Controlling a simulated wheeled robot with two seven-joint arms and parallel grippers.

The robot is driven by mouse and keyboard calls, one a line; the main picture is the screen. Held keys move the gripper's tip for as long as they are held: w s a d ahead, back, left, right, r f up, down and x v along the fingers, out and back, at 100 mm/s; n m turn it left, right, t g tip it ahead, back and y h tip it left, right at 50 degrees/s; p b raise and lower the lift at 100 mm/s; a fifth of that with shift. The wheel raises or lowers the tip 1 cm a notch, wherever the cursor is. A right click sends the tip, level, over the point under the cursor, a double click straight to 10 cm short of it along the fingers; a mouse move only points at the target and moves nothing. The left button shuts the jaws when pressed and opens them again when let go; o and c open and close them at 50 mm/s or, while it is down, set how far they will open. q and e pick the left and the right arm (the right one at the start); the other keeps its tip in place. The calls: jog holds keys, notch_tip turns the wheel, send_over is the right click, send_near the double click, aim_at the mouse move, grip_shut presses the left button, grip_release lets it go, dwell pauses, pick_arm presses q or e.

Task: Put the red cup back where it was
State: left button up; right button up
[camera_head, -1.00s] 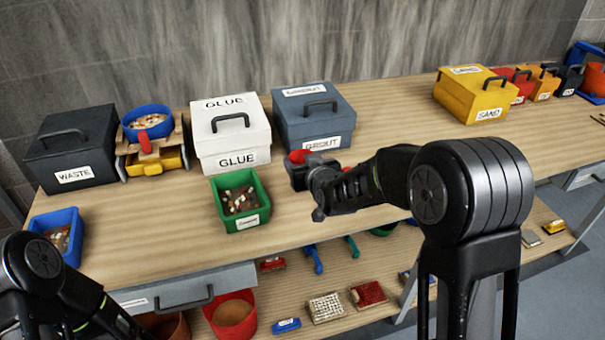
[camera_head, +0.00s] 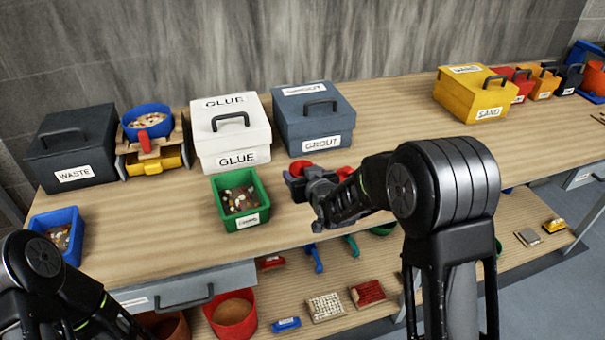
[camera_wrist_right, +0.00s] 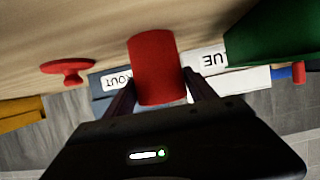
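The red cup (camera_head: 299,168) is between the fingers of my right gripper (camera_head: 308,182), over the table in front of the grey grout box. In the right wrist view the cup (camera_wrist_right: 157,66) fills the space between the two dark fingers of the gripper (camera_wrist_right: 157,95), which press against its sides. I cannot tell whether its base touches the table. In the head view my gripper hides part of the cup. My left arm shows at the lower left, but its gripper is outside the view.
A red knobbed object (camera_wrist_right: 68,70) stands on the table beside the cup. The green bin (camera_head: 265,213) is to the left. The grout box (camera_head: 316,124) and white glue box (camera_head: 231,138) stand behind.

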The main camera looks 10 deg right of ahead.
jog(key=shift+o, duration=1.2)
jog(key=shift+r+p, duration=0.25)
jog(key=shift+p, duration=0.05)
jog(key=shift+s, duration=0.25)
jog(key=v, duration=1.1)
jog(key=shift+s+r+b, duration=0.15)
jog(key=shift+s+b, duration=0.05)
jog(key=shift+b, duration=0.25)
